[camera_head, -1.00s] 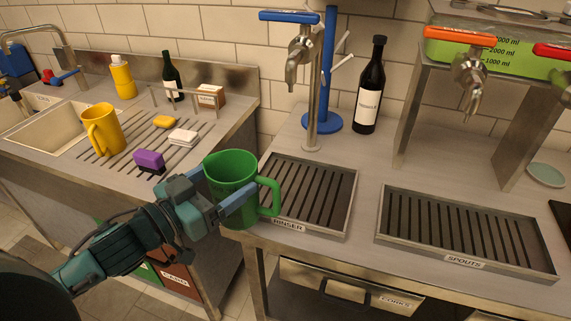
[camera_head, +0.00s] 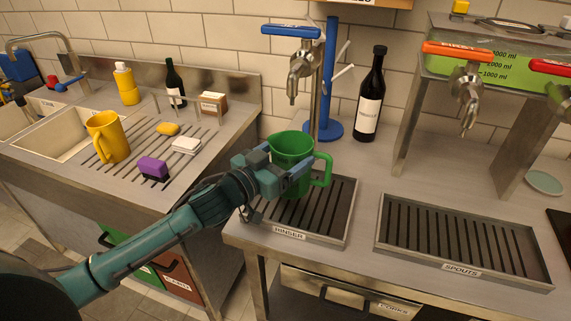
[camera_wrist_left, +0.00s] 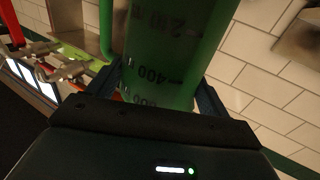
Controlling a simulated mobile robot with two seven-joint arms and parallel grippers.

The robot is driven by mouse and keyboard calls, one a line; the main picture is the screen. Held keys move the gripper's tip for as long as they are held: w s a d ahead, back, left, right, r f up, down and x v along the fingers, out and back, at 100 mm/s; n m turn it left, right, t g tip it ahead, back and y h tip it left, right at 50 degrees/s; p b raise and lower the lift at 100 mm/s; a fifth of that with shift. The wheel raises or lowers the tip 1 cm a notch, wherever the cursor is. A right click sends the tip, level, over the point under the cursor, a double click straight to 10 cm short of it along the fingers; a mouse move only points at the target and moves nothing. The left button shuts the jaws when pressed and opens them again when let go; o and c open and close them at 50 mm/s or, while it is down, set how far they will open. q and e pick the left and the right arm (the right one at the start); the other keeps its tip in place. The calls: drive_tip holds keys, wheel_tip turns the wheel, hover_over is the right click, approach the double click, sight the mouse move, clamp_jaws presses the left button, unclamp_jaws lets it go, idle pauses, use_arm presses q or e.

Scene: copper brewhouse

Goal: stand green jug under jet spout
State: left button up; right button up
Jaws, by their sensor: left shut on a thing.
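My left gripper (camera_head: 290,172) is shut on the jug's body from the left. In the left wrist view the jug (camera_wrist_left: 165,50) fills the space between the fingers, with volume marks on its wall. I cannot tell whether its base touches the grate. A blue-handled tap (camera_head: 302,75) hangs above and slightly behind the jug. An orange-handled tap (camera_head: 468,90) hangs over the spouts tray (camera_head: 462,268). I cannot read which tap is the jet spout.
A dark bottle (camera_head: 370,100) stands behind the rinser, right of a blue post (camera_head: 329,90). On the left counter are a yellow jug (camera_head: 108,138), a purple sponge (camera_head: 153,168) and a sink (camera_head: 60,135). The spouts tray is empty. A pale dish (camera_head: 545,182) lies at the right.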

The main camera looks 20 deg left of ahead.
use_arm(q)
drive_tip(key=shift+f, duration=1.4)
drive_tip(key=shift+f, duration=0.2)
drive_tip(key=o, duration=1.5)
drive_tip(key=shift+o, duration=0.2)
drive_tip(key=shift+r, duration=0.1)
drive_tip(key=shift+s+a, duration=0.1)
drive_tip(key=shift+s, duration=0.1)
drive_tip(key=b+v, duration=0.1)
drive_tip(key=v, duration=1)
drive_tip(key=shift+s+b, duration=0.35)
drive_tip(key=shift+a, duration=0.1)
